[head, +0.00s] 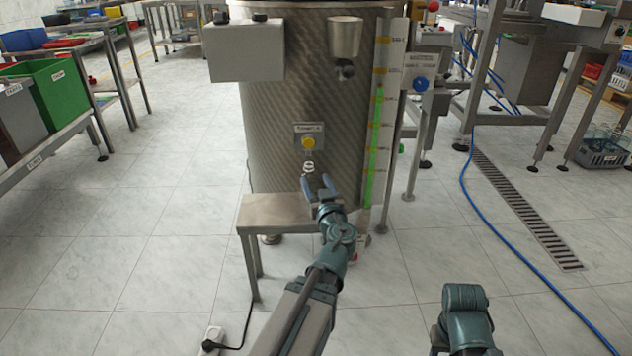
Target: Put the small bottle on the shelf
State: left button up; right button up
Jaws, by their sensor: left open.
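My left gripper (319,187) is open, in front of the large steel drum (275,130), above the right part of a low steel shelf (270,208). A small pale ringed thing (309,167) shows just beyond its fingertips, below a yellow button. I cannot tell whether it is the small bottle or a part of the drum.
A green level strip (377,145) runs down the drum's right side. A grey box (244,52) and a metal cup (346,37) are on its upper front. A green bin (58,92) stands on the left bench. A blue hose (513,232) crosses the floor at right.

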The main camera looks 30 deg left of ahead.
pick_arm(q)
jog(key=s+d+f+m+g+h, duration=0.2)
jog(key=s+d+f+g+h, duration=0.15)
jog(key=d+f, duration=0.45)
jog(key=s+d+f+m+g+h, duration=0.25)
jog(key=s+d+f+g, duration=0.2)
jog(key=d+f, duration=0.3)
jog(key=s+d+f+m+g+h, duration=0.2)
jog(key=s+d+f+m, duration=0.1)
jog(key=d, duration=0.4)
jog(key=s+d+f+m+g+h, duration=0.3)
jog(key=s+d+m, duration=0.2)
jog(key=s+d, duration=0.3)
jog(key=shift+s+f, duration=0.2)
jog(key=shift+s, duration=0.05)
jog(key=shift+d, duration=0.1)
notch_tip(320, 180, up, 55)
jog(key=p, duration=5.5)
jog(key=shift+s, duration=0.1)
